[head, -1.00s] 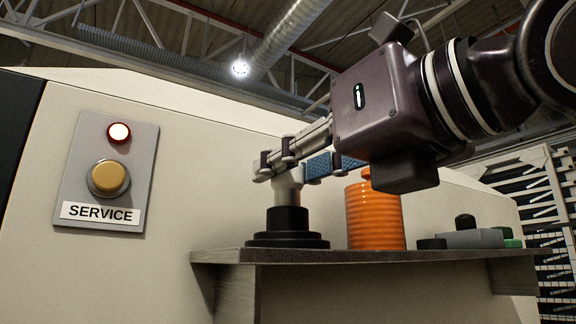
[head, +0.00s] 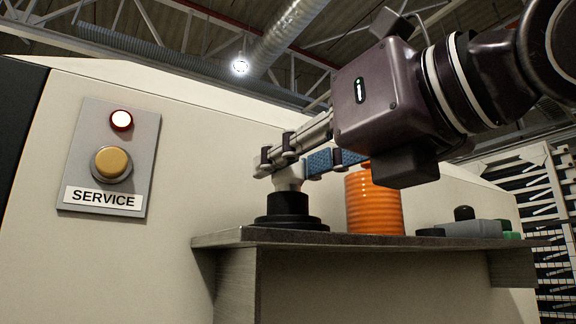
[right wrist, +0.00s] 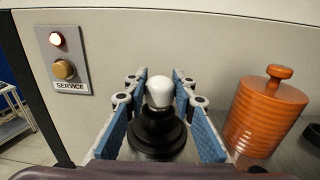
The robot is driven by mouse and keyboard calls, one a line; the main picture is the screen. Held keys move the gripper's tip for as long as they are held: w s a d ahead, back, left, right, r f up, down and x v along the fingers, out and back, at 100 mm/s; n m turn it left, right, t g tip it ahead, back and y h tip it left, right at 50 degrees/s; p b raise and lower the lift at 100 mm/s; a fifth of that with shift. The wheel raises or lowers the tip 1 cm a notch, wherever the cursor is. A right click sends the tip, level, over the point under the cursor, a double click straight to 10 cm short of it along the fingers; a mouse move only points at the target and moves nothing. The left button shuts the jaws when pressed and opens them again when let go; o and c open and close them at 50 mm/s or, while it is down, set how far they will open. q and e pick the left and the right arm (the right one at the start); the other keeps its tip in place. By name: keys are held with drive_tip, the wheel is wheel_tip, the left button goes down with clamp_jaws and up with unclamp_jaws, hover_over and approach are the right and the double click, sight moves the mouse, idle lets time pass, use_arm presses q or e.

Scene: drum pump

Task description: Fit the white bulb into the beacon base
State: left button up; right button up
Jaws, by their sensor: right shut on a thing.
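The white bulb (head: 288,177) is between the fingers of my right gripper (head: 291,161), which is shut on it. The bulb stands upright over the black stepped beacon base (head: 288,212), and its lower end meets the top of the base's collar. Whether it is fully seated inside is hidden. In the right wrist view the bulb (right wrist: 160,88) is between the blue finger pads, in line with the base (right wrist: 157,135) below it. My left gripper is not in view.
The base stands near the left end of a dark shelf (head: 350,239). An orange ribbed container (head: 374,205) stands close to its right, with grey and green items (head: 475,229) farther right. A SERVICE panel (head: 108,160) with a lit red lamp and yellow button is on the wall.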

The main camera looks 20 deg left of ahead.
drive_tip(key=o, duration=1.1)
drive_tip(key=v, duration=1.2)
